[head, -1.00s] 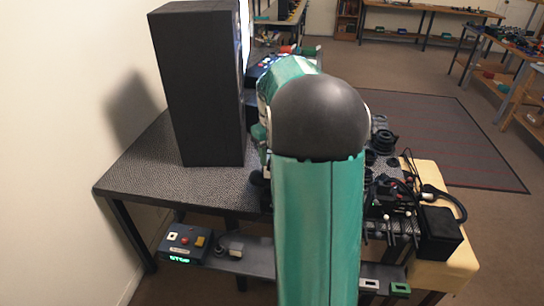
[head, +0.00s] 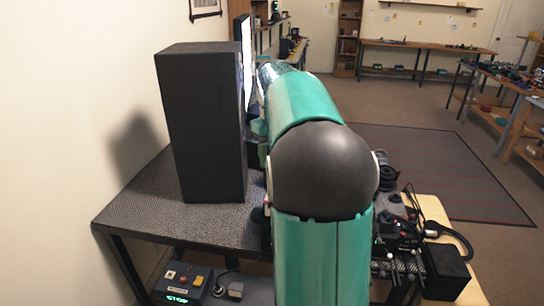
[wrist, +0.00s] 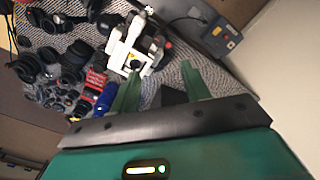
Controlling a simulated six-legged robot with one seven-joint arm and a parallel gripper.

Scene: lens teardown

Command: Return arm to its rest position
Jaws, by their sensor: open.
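In the wrist view my gripper (wrist: 160,68) shows two green fingers set well apart with nothing between them. It is above the patterned bench top (wrist: 215,80), clear of the things on it. A white device like a microscope (wrist: 133,42) lies beyond the left fingertip. In the head view my green arm with its dark round joint fills the middle and reaches away over the bench. It hides the gripper and much of the bench top (head: 130,205).
A tall black box (head: 205,125) stands on the bench left of my arm, near the wall. Many dark lens parts (wrist: 60,75) crowd the bench. A control box (head: 183,284) sits on the lower shelf. Open floor and a dark rug (head: 440,170) lie to the right.

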